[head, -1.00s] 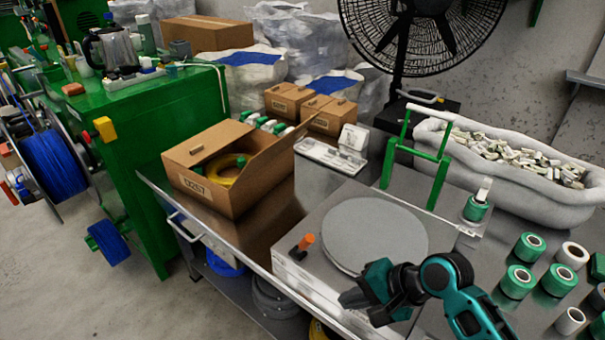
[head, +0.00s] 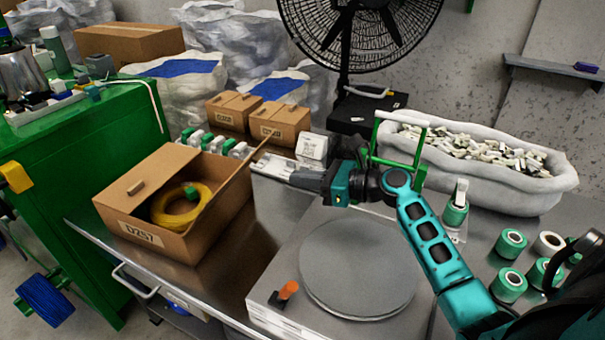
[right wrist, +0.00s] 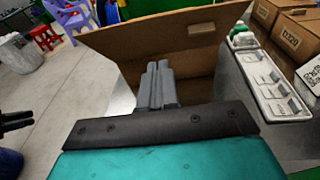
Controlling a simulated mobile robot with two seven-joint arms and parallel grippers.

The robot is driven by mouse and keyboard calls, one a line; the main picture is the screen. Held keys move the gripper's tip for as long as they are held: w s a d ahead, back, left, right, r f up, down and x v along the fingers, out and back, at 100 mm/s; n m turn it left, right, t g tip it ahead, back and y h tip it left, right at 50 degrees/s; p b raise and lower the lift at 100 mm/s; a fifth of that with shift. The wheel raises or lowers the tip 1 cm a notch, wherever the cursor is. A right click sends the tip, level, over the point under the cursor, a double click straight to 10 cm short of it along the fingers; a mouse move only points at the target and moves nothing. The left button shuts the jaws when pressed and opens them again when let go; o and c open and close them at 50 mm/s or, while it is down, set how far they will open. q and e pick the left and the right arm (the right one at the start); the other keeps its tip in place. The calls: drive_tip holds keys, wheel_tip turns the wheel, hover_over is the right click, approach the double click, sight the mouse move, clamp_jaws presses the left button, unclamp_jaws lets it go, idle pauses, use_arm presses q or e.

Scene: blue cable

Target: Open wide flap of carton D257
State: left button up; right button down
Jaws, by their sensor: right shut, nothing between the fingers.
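Carton D257 (head: 140,236) is a brown box on the metal table at left in the head view, with its top open and a coil of yellow cable (head: 181,206) inside. Its right-hand flap (head: 240,168) stands up and leans outward. My right gripper (head: 300,180) is shut and empty, to the right of this flap and apart from it in the head view. In the right wrist view, the shut grey fingers (right wrist: 160,84) point toward the carton's brown panel (right wrist: 150,38), overlapping it; contact cannot be told.
A round grey turntable (head: 358,262) with an orange knob (head: 288,290) lies below my right arm. Small cartons (head: 279,124), a white tray (head: 285,172) and a green frame (head: 420,150) stand behind. Green and white rolls (head: 511,243) are at right.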

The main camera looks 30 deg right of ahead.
use_arm(q)
drive_tip(key=shift+w+r, duration=0.15)
drive_tip(key=shift+w, duration=0.2)
use_arm(e)
drive_tip(key=w+a+r, duration=0.1)
drive_tip(key=w+a, duration=0.4)
drive_tip(key=w, duration=0.3)
drive_tip(key=shift+a, duration=0.4)
drive_tip(key=shift+w, duration=0.1)
